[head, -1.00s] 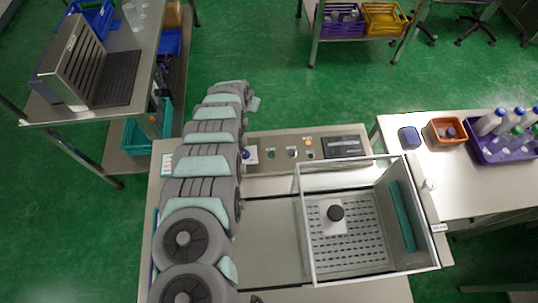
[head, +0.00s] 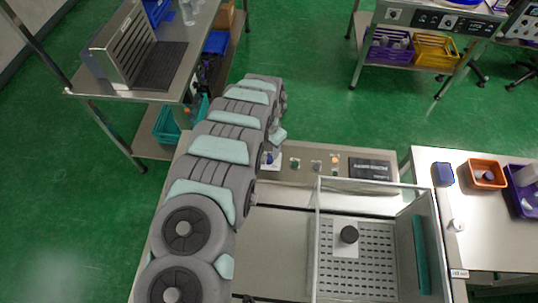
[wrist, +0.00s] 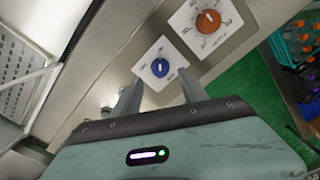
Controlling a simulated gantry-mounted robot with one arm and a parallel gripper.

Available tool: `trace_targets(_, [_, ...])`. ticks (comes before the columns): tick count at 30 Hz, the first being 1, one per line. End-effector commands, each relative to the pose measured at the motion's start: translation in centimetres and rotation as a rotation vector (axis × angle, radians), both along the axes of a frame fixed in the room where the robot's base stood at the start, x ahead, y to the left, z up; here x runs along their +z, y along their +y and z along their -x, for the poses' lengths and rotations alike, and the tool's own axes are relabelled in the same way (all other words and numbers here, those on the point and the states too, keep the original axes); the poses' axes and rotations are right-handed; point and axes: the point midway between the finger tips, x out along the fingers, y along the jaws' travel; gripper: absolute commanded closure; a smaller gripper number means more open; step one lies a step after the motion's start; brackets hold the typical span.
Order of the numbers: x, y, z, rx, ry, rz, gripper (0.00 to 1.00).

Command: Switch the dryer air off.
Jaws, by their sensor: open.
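A blue knob (wrist: 160,67) on a white square plate is in the wrist view, with its white pointer mark visible. An orange knob (wrist: 208,21) with a larger dial plate sits beyond it, up and to the right. The plate lettering is too small to read. My gripper (wrist: 161,92) is open and empty. Its fingers point toward the blue knob, one on each side of the line to it, and appear apart from it. In the head view the blue knob (head: 268,158) is at the left of the control panel (head: 305,174), partly hidden by my arm's end.
The panel also has small green controls (head: 295,163), an orange one (head: 335,159) and a dark display (head: 370,169). A clear-walled box with a perforated floor (head: 375,265) stands in front. A side table (head: 480,235) at right holds an orange bin (head: 486,174).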

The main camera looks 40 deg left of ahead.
Motion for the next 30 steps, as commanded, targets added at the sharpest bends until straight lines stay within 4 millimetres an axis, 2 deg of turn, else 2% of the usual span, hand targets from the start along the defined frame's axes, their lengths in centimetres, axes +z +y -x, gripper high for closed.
trace_targets(6, [-2.8, -0.1, 0.0, 0.001, 0.001, 0.001, 0.5])
trace_targets(12, [-4.5, 0.0, -0.2, -0.001, -0.003, 0.0, 0.5])
trace_targets(19, [-5.3, 0.0, 0.0, 0.001, 0.0, 0.0, 0.5])
trace_targets(28, [-5.3, 0.0, 0.0, 0.001, -0.001, -0.001, 0.5])
trace_targets(30, [-5.3, 0.0, 0.0, 0.001, -0.001, -0.001, 0.56])
